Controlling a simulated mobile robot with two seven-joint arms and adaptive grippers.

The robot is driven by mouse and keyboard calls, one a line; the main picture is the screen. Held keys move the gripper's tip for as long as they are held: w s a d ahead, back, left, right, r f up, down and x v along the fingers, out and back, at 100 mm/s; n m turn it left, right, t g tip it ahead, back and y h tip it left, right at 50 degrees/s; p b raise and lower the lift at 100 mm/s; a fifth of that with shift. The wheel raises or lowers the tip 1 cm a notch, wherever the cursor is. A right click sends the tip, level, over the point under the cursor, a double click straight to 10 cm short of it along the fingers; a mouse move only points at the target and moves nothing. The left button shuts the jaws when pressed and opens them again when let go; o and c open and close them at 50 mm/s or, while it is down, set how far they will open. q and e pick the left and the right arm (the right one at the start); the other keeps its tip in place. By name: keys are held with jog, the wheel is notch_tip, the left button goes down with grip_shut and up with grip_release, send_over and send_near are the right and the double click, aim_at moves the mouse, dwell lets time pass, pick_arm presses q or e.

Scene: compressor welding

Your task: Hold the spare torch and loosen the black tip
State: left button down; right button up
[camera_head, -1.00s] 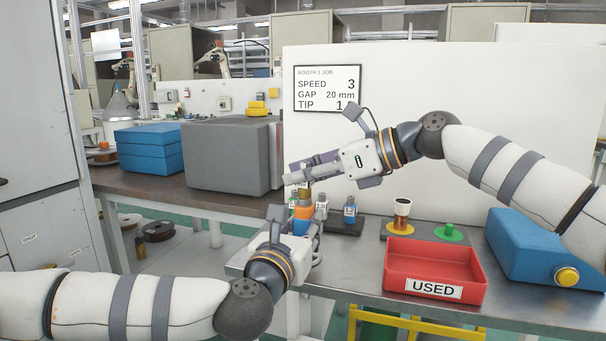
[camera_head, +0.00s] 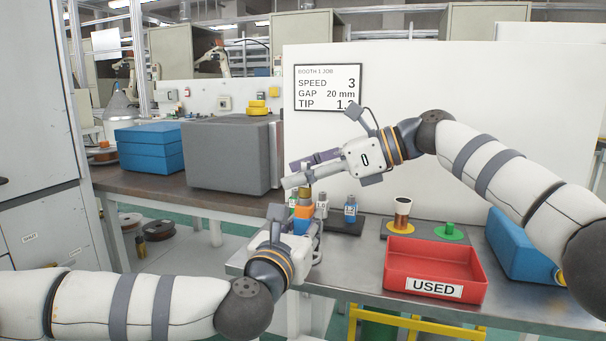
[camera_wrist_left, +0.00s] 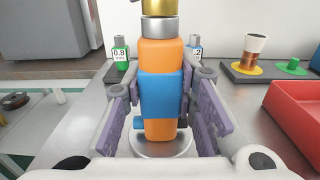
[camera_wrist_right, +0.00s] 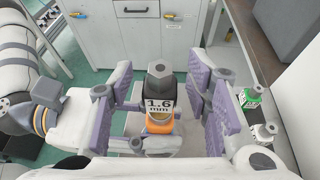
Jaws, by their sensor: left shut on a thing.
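The spare torch stands upright, with an orange body (camera_wrist_left: 160,55), a blue band (camera_wrist_left: 160,92) and a brass collar (camera_wrist_left: 158,7) on top. My left gripper (camera_wrist_left: 160,100) is shut on its banded part, one finger on each side. The black tip (camera_wrist_right: 160,75), labelled 1.6 mm, sits on top of the torch in the right wrist view. My right gripper (camera_head: 298,174) is over the torch from the right. Its fingers stand open on both sides of the tip, with gaps visible. In the head view its fingers hide the tip.
A green 0.8 tip (camera_wrist_left: 120,50) and a blue tip (camera_head: 350,207) stand behind the torch. A red USED bin (camera_head: 432,262) is at right, with a copper-coloured cup (camera_head: 402,213) and a green peg (camera_head: 449,230) behind it. A blue box (camera_head: 515,245) stands farther right.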

pick_arm(q)
jog(key=shift+f, duration=0.15)
jog(key=c, duration=1.2)
grip_release()
pick_arm(e)
jog(key=v, duration=1.2)
